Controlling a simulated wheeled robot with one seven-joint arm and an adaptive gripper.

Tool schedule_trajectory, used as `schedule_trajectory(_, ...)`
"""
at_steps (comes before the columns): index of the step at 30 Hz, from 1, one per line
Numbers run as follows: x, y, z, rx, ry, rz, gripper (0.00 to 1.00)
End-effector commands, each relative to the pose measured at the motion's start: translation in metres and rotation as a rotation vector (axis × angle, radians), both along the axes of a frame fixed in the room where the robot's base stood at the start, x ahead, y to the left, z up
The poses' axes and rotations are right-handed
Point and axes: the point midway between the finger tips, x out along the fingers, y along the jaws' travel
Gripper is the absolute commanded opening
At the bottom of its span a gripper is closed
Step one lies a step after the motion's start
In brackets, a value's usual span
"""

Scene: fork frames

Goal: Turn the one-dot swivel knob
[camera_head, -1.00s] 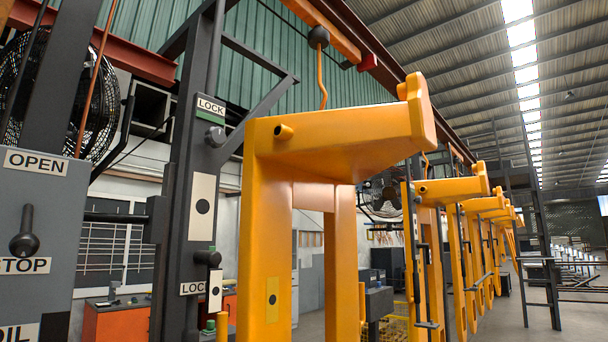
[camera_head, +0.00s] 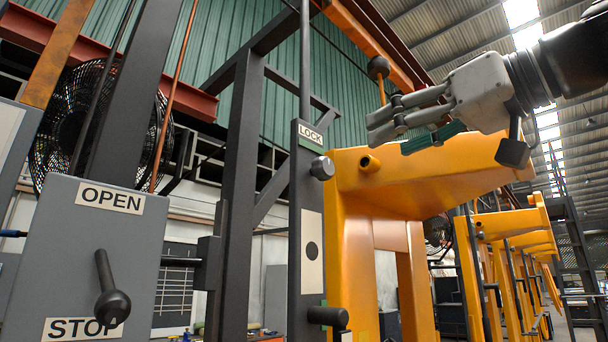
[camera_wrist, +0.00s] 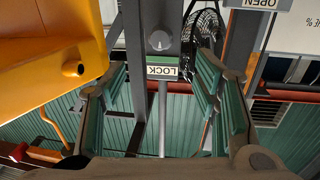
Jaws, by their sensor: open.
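A round grey knob (camera_head: 322,168) sits just below the label; a dark cylindrical knob (camera_head: 328,316) sits below the plate. In the wrist view, the upside-down LOCK label (camera_wrist: 162,72) and round knob (camera_wrist: 159,40) appear between the fingers. My gripper (camera_head: 388,134) is open and empty, above and right of the round knob in the head view. In the wrist view my gripper (camera_wrist: 160,82) has green pads spread wide, touching nothing visible.
A grey panel (camera_head: 60,240) at left has OPEN and STOP labels and a ball-ended lever (camera_head: 108,285). A large yellow frame (camera_head: 360,200) stands beside the post with a protruding stub. A fan (camera_head: 90,120) is behind. Open space shows in front of the post.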

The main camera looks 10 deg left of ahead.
Motion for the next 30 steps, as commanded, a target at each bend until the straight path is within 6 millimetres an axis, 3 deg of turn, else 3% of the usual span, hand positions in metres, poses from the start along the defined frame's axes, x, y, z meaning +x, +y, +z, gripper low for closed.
schedule_trajectory(7,0.016,0.016,0.005,0.001,-0.008,0.003,0.55)
schedule_trajectory(21,0.078,0.079,0.004,0.001,-0.006,0.003,0.55)
schedule_trajectory(30,0.096,0.096,0.004,0.002,-0.009,0.002,0.55)
